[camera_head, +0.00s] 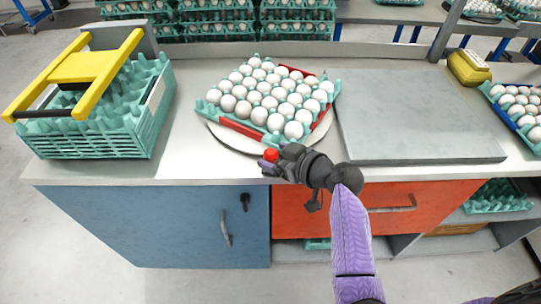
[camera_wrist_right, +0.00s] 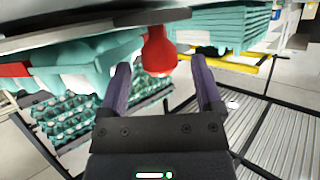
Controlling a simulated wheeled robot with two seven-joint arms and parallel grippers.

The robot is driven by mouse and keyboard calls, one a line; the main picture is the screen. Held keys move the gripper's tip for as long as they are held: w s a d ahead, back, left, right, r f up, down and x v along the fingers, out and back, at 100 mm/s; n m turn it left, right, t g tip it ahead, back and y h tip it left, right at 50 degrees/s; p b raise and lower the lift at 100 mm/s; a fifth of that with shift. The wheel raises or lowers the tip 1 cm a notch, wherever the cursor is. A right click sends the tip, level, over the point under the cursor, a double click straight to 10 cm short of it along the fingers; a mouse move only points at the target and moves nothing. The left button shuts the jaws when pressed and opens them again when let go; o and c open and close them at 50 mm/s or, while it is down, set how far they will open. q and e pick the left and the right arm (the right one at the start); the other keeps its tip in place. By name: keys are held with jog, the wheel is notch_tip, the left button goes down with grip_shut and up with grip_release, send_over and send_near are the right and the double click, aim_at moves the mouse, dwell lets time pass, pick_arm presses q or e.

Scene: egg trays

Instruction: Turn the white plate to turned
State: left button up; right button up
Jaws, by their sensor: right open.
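The round white plate (camera_head: 228,139) lies on the counter under a teal egg tray (camera_head: 336,88) full of white eggs. Red strips show around the tray on the plate. A red knob (camera_head: 270,155) is at the plate's front edge, by the counter's front. My right gripper (camera_head: 277,157) reaches it from the front right. In the right wrist view, the red knob (camera_wrist_right: 159,52) hangs under the plate's dark edge, between the tips of my open right gripper (camera_wrist_right: 160,66). There is a gap between the knob and each finger. My left gripper is not in view.
A stack of teal trays (camera_head: 105,125) with a yellow-handled frame (camera_head: 85,66) stands at the left. A grey slab (camera_head: 410,125) lies right of the plate. A yellow device (camera_head: 468,68) and another egg tray (camera_head: 535,132) are further right. Bare counter lies left of the plate.

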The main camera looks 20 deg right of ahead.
jog(key=shift+x, duration=1)
grip_shut()
